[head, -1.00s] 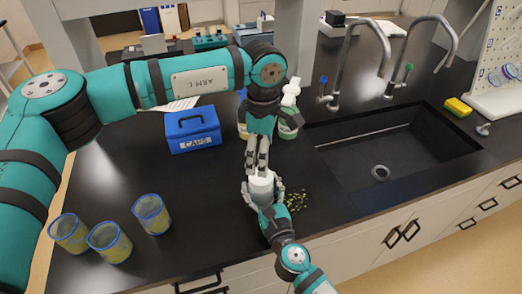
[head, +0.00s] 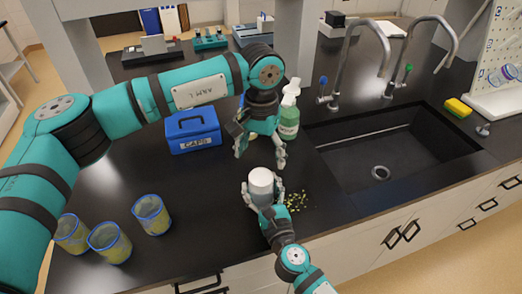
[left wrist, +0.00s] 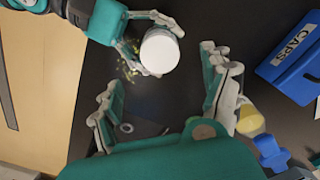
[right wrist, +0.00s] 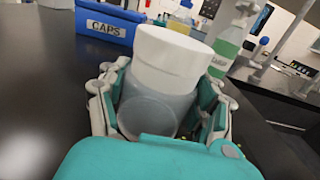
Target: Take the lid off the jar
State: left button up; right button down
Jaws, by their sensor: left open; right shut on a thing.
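The jar (right wrist: 155,104) has a cloudy, see-through body and a wide white lid (right wrist: 171,56), which sits on top of it. In the head view the lid (head: 262,178) faces up, and the left wrist view shows it (left wrist: 160,52) from above. My right gripper (head: 264,196) is shut around the jar's body, below the lid. My left gripper (head: 260,152) is open and empty above and just behind the jar, its fingers spread wide and apart from the lid. How tightly the lid sits cannot be told.
Several blue-rimmed cups, including one (head: 151,214), stand at the front left. Small green bits (head: 298,201) lie right of the jar. A sink (head: 385,150) is at the right.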

aim_at(261, 176)
pick_arm(q)
notch_tip(261, 176, down, 8)
jog(key=shift+r, duration=0.15)
jog(key=shift+c, duration=0.2)
